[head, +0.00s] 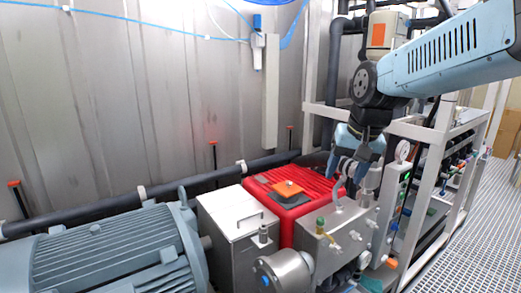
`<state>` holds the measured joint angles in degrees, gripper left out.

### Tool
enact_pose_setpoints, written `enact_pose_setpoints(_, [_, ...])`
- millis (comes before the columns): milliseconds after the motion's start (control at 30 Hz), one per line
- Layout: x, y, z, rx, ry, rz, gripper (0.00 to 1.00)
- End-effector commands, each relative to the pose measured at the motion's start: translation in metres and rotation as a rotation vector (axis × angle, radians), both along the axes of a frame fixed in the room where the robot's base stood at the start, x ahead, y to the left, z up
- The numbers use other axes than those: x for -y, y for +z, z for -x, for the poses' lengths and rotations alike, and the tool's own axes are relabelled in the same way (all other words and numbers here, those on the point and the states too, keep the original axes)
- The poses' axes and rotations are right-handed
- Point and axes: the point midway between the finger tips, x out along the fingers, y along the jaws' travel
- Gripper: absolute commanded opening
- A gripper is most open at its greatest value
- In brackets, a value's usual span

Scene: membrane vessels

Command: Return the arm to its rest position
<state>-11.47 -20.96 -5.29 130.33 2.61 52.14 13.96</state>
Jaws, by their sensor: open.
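My arm (440,55) reaches in from the upper right of the head view, light blue with dark joints. My gripper (352,172) hangs from it, pointing down, with blue fingers apart. It is just right of the red box (262,184) and in front of or above the steel block with valves and a gauge; the exact gap cannot be told. No object shows between the fingers. An orange piece (288,189) on a dark plate lies on top of the red box, left of the gripper.
A grey motor (105,255) and a steel box (237,222) stand at the left front. The valved steel block (335,235) and a pale frame (440,150) with pipes crowd the right. A metal wall (130,90) closes the back. A grated walkway (485,230) at the right is clear.

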Motion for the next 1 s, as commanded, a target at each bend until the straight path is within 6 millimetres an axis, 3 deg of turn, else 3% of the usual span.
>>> enact_pose_setpoints(300, [0.030,0.006,0.078,0.120,0.072,0.081,0.57])
enact_pose_setpoints(500, [0.039,0.000,0.112,0.169,0.104,0.137,0.57])
enact_pose_setpoints(700, [0.042,-0.003,0.125,0.186,0.119,0.162,0.57])
enact_pose_setpoints(1000, [0.042,-0.003,0.125,0.187,0.118,0.162,0.57])
